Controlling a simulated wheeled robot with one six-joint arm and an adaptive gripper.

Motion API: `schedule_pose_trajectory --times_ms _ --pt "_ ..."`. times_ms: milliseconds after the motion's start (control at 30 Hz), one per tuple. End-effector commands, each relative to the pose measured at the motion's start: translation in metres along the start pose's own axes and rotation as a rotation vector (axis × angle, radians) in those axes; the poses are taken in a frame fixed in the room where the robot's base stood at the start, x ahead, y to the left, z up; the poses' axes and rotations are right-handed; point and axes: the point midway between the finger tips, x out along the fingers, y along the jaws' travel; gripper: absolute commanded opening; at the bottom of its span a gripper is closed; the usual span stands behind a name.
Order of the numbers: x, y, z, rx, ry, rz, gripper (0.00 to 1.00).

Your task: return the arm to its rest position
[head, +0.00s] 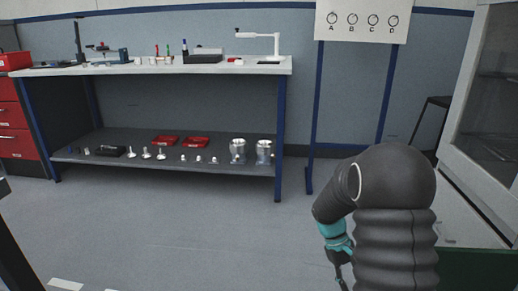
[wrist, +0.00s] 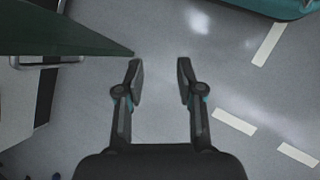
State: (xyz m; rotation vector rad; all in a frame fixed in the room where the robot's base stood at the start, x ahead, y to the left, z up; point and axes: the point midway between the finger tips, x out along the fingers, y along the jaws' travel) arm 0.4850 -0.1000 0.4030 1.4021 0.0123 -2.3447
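My gripper (wrist: 160,80) shows in the wrist view with its two fingers spread apart and nothing between them. It is open above the bare grey floor. In the head view my arm stands at the lower right, with a dark rounded joint and a teal band. Only a small part toward the gripper shows there, cut off by the bottom edge, so its fingertips are hidden.
A workbench (head: 160,68) with tools stands at the back left, with metal parts and red trays on its lower shelf (head: 215,174). A sign (head: 361,20) marked A to D hangs behind. A pale cabinet (head: 474,110) is at right. The middle floor (head: 190,235) is clear.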

Motion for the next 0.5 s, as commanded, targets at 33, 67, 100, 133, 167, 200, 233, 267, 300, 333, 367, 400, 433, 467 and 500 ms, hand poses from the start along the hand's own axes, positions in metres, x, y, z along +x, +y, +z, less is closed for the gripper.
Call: schedule_pose_trajectory --times_ms 33,67,100,133,167,200,233,267,300,333,367,400,433,467,500 --pt "-0.014 -0.005 0.013 0.028 0.045 -0.016 0.37" --pt "-0.020 -0.009 0.019 0.044 0.068 -0.027 0.37" --pt "-0.028 -0.013 0.027 0.066 0.100 -0.040 0.37" --pt "-0.034 -0.017 0.033 0.081 0.123 -0.051 0.37" --pt "-0.039 -0.021 0.039 0.096 0.146 -0.060 0.37" --pt "-0.046 -0.025 0.047 0.116 0.176 -0.074 0.37" --pt "-0.052 -0.029 0.053 0.131 0.200 -0.083 0.37" --pt "-0.057 -0.032 0.059 0.145 0.222 -0.093 0.37" --pt "-0.064 -0.036 0.067 0.163 0.252 -0.105 0.37" --pt "-0.069 -0.040 0.073 0.176 0.274 -0.115 0.37" --pt "-0.073 -0.043 0.080 0.189 0.296 -0.123 0.37" --pt "-0.080 -0.047 0.088 0.207 0.326 -0.136 0.37" --pt "-0.084 -0.051 0.094 0.218 0.347 -0.144 0.37" --pt "-0.088 -0.054 0.101 0.230 0.369 -0.153 0.37" --pt "-0.094 -0.058 0.109 0.244 0.397 -0.163 0.37"
